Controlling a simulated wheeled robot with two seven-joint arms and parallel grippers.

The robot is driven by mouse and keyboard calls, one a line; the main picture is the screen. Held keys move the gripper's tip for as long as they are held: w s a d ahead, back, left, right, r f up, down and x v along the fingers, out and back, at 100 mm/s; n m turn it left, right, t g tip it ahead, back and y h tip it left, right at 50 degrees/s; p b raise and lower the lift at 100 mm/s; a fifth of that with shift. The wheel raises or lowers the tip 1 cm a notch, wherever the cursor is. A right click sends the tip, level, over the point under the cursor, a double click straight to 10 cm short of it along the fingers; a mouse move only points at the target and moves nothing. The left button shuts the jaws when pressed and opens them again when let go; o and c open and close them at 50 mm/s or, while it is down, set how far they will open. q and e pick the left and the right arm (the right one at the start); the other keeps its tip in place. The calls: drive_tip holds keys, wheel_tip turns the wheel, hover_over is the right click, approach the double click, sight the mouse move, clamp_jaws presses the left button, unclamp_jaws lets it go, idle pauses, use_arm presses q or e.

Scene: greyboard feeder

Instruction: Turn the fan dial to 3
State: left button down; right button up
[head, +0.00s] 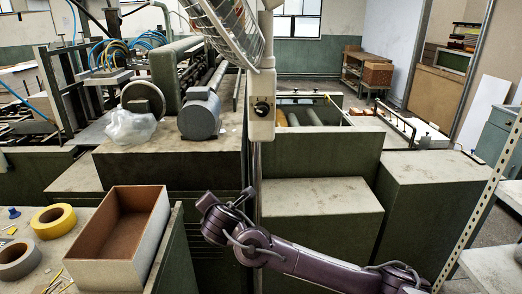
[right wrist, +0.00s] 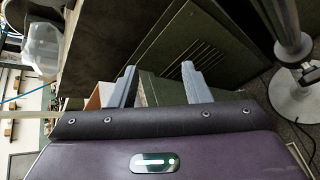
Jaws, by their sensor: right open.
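The fan (head: 228,28) stands near the middle of the head view, its wire cage cut off by the top edge. Below it is a pale control box (head: 261,128) with a dark round dial (head: 262,107). The dial's setting is too small to read. My right arm comes in from the lower right, its wrist below and left of the box, apart from the dial. My right gripper (right wrist: 158,70) is open and empty in the right wrist view, with both fingers apart. The dial is not visible in that view. My left gripper is out of view.
The fan's pole (right wrist: 283,22) and round base (right wrist: 300,98) show at the right of the wrist view. An open brown-lined box (head: 103,258) and yellow tape (head: 53,221) lie at the lower left. A grey motor (head: 199,116) sits left of the control box. Perforated shelving (head: 482,205) stands at right.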

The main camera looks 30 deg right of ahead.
sight(262, 112)
drive_tip(key=s+d+r+n+t+h, duration=0.15)
drive_tip(key=s+r+n, duration=0.25)
drive_tip(key=r, duration=0.7)
drive_tip(key=s+r+n+t+h, duration=0.2)
drive_tip(key=s+r+n, duration=0.15)
drive_tip(key=r, duration=0.65)
drive_tip(key=s+d+r+n+h, duration=0.25)
drive_tip(key=s+r+n, duration=0.25)
drive_tip(key=s+r, duration=0.3)
drive_tip(key=x, duration=0.2)
drive_tip(key=p+x, duration=0.1)
drive_tip(key=x, duration=0.3)
drive_tip(key=shift+s+d+f, duration=0.2)
drive_tip(key=shift+d+f, duration=0.05)
drive_tip(key=shift+f, duration=0.1)
drive_tip(key=shift+w+d+f, duration=0.1)
drive_tip(key=shift+w+d, duration=0.05)
drive_tip(key=shift+w, duration=0.15)
clamp_jaws()
